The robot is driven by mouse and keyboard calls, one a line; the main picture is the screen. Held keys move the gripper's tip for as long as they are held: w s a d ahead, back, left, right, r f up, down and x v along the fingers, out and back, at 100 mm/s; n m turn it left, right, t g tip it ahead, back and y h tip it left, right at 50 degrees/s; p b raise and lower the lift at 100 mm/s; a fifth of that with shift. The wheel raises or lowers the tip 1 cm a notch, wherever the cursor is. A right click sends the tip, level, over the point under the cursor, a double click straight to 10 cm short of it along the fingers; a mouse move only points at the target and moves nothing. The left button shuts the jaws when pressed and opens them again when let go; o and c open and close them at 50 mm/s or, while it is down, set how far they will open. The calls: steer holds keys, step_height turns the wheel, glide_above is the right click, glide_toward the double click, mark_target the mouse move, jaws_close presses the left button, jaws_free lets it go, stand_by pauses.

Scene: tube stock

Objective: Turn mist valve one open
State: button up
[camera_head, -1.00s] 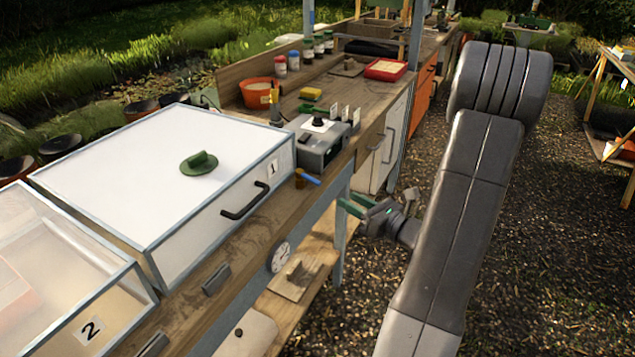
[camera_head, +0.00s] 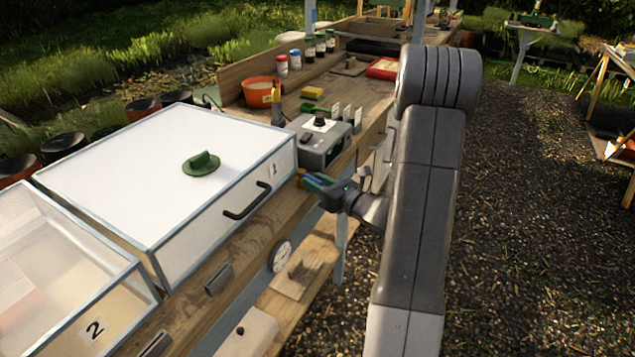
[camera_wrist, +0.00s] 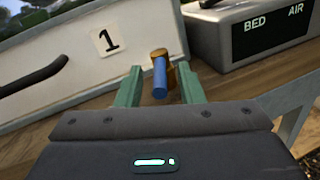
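The mist valve has a blue lever (camera_wrist: 159,78) on a brass body (camera_wrist: 159,54), on the bench edge by the box marked 1. In the wrist view the lever points toward me, between the two green fingers. My gripper (camera_wrist: 161,88) is open, with a finger on each side of the lever and gaps visible on both sides. In the head view my gripper (camera_head: 313,183) is at the bench's front edge at the valve, with the blue lever (camera_head: 322,178) showing between its fingers. The brass body is mostly hidden there.
White box 1 (camera_head: 187,236) with a black handle (camera_head: 246,201) is left of the valve. A grey control box (camera_head: 322,146), labelled BED and AIR in the wrist view, is just behind and right. Gravel at right is open.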

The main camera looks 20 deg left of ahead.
steer(key=shift+c, duration=0.2)
jaws_close()
steer(key=shift+w+d+n+g+y+p, duration=0.1)
steer(key=shift+w+n+g+y+p, duration=0.25)
steer(key=shift+n+g, duration=0.65)
steer(key=shift+w+d+n+g+y+p, duration=0.15)
steer(key=shift+w+n+g, duration=0.3)
steer(key=shift+g, duration=0.95)
steer(key=shift+o, duration=0.2)
jaws_free()
